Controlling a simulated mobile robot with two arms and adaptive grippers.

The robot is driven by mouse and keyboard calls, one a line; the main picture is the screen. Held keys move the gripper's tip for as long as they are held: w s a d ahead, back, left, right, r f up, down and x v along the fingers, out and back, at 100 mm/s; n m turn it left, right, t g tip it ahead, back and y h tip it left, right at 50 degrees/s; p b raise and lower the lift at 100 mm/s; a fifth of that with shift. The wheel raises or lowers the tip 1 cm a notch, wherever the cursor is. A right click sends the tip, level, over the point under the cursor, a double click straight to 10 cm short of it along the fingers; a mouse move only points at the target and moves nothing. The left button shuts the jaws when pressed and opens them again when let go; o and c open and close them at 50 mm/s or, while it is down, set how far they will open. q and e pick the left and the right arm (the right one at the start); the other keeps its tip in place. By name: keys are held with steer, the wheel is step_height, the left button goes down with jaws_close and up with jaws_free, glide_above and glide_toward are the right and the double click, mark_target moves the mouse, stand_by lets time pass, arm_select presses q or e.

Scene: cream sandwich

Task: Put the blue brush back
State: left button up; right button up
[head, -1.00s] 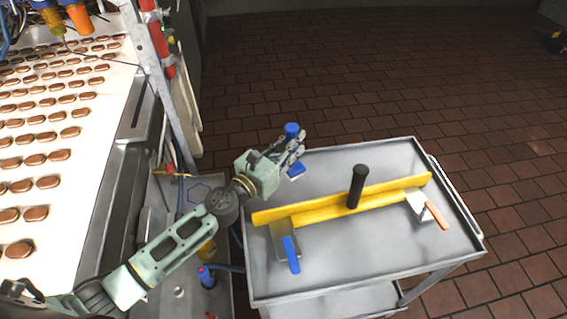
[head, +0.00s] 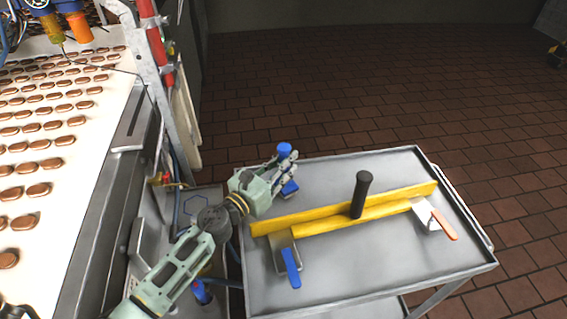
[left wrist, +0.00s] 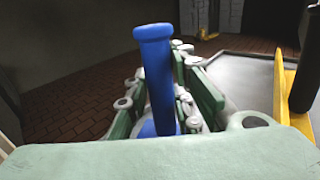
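The blue brush (head: 284,148) is upright in my left gripper (head: 286,172). In the head view its round handle top shows above the fingers and its blue lower part shows below them, over the far left part of the grey cart top (head: 340,270). I cannot tell whether it touches the cart. In the left wrist view the blue handle (left wrist: 154,75) stands between the green and grey fingers, with a blue part at its foot. The fingers appear closed around it. My right gripper is not in view.
A yellow squeegee-like tool (head: 330,213) with a black handle (head: 361,195) lies across the cart. A blue-handled scraper (head: 290,265) and an orange-handled scraper (head: 440,222) lie near it. The conveyor with biscuits (head: 40,150) is at left. The cart's front middle is clear.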

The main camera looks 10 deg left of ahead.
arm_select(q)
steer(key=o, duration=0.3)
steer(key=shift+o, duration=0.2)
steer(key=shift+r, duration=0.2)
steer(key=shift+s+a+f, duration=0.15)
steer(key=shift+s, duration=0.15)
steer(key=b+v, duration=0.1)
steer(key=v, duration=0.5)
steer(key=shift+s, duration=0.35)
steer(key=shift+a, duration=0.15)
